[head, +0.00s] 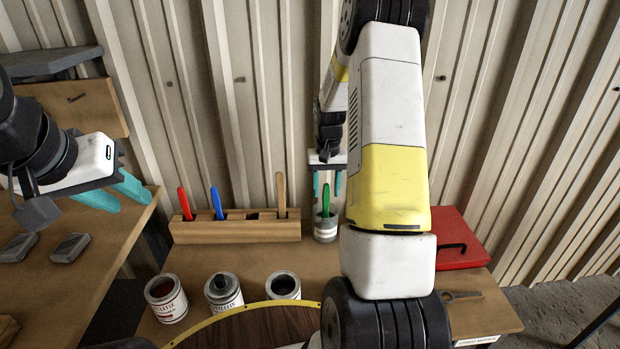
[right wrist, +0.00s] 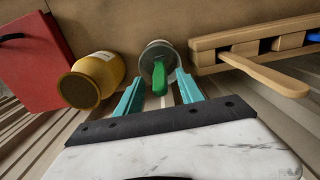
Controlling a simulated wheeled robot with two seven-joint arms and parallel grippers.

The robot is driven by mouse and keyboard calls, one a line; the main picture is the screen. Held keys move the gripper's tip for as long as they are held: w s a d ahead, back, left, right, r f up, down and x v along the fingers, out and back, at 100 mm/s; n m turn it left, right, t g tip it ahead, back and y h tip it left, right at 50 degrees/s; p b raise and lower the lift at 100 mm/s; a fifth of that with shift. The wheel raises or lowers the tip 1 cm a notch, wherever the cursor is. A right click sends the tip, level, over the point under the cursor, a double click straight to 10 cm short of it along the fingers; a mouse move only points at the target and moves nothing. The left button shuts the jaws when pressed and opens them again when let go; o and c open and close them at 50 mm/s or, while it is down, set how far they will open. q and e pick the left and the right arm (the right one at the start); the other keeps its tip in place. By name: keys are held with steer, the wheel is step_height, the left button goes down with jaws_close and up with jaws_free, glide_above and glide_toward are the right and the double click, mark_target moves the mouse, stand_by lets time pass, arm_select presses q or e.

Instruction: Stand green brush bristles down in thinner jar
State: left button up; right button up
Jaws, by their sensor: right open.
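The green brush (head: 326,200) stands handle up in the thinner jar (head: 325,230), a small grey container with a pale label, right of the wooden brush rack. Its bristles are hidden inside the jar. My right gripper (head: 327,191) is open above the jar, its teal fingers on either side of the handle's upper end. In the right wrist view, the green handle (right wrist: 160,80) shows between the spread fingers, with the jar rim (right wrist: 150,46) beyond; I see no finger touching it. My left gripper (head: 131,203) is open and empty at the far left, over the side bench.
The wooden rack (head: 235,232) holds red, blue and plain-handled brushes. Several cans, including a red-labelled one (head: 167,300), stand in front. A yellow container (right wrist: 98,80) and red box (head: 462,238) are beside the jar. The corrugated wall is close behind.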

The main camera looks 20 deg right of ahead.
steer(key=shift+r, duration=3.9)
steer(key=s+a+r+n+t, duration=0.1)
steer(key=s+a+r+t, duration=0.1)
steer(key=s+a+r, duration=0.4)
steer(key=s+a+r+t, duration=0.1)
steer(key=s+a+r, duration=0.1)
steer(key=s+r, duration=0.45)
steer(key=s+a+r+n+t+y, duration=0.1)
steer(key=s+a+r, duration=0.1)
steer(key=s, duration=0.4)
steer(key=s+a+r+n+t+y, duration=0.1)
steer(key=s+a+r+t, duration=0.1)
steer(key=s, duration=0.5)
steer(key=shift+a+r, duration=0.7)
steer(key=shift+a, duration=0.35)
